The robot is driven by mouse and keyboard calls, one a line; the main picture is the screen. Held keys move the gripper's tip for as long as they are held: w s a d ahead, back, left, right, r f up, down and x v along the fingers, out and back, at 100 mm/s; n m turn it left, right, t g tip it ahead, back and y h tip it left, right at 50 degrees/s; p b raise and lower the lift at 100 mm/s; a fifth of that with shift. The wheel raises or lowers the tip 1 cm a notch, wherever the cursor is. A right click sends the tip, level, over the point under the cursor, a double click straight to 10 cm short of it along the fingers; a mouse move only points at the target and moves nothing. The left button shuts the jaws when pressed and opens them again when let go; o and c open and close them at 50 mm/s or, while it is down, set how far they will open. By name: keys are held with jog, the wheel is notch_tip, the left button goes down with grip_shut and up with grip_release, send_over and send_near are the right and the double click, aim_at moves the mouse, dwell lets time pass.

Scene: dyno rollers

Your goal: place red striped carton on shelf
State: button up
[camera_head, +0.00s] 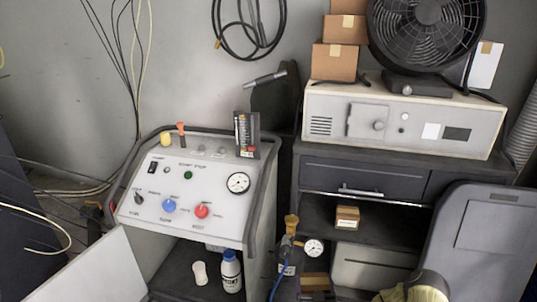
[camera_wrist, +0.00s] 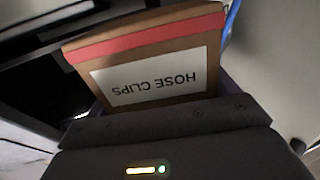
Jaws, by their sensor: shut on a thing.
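The red striped carton (camera_wrist: 150,55) fills the upper middle of the wrist view. It is brown cardboard with a red band along its far edge and a white label reading "HOSE CLIPS", upside down in the picture. My gripper (camera_wrist: 165,108) is shut on this carton; its dark body covers the carton's near end, and the fingertips are mostly hidden. In the head view I make out neither my gripper nor the held carton. The dark shelf unit (camera_head: 318,212) stands right of centre, with an open compartment under its drawer. A small brown carton (camera_head: 347,217) with a pale label sits in that compartment.
A control cart (camera_head: 150,200) stands at left, with a white bottle (camera_head: 231,270) on its lower shelf. A gauge (camera_head: 313,248) is in front of the shelf unit. A grey panel (camera_head: 480,245) blocks the right side. A fan (camera_head: 425,40) and boxes stand on top.

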jog(key=shift+s+d+r+p, duration=0.1)
jog(key=shift+s+r+p, duration=0.1)
jog(key=shift+r+p, duration=0.3)
jog(key=shift+s+d+r+p, duration=0.15)
jog(key=shift+r+p, duration=0.2)
jog(key=shift+r, duration=0.25)
jog(key=s+r+p, duration=0.4)
jog(key=r+p, duration=0.5)
jog(key=p, duration=0.1)
jog(key=s+r+p, duration=0.3)
jog(key=r+p, duration=0.6)
jog(key=p, duration=0.2)
jog(key=shift+s+a+r, duration=0.2)
jog(key=shift+s, duration=0.2)
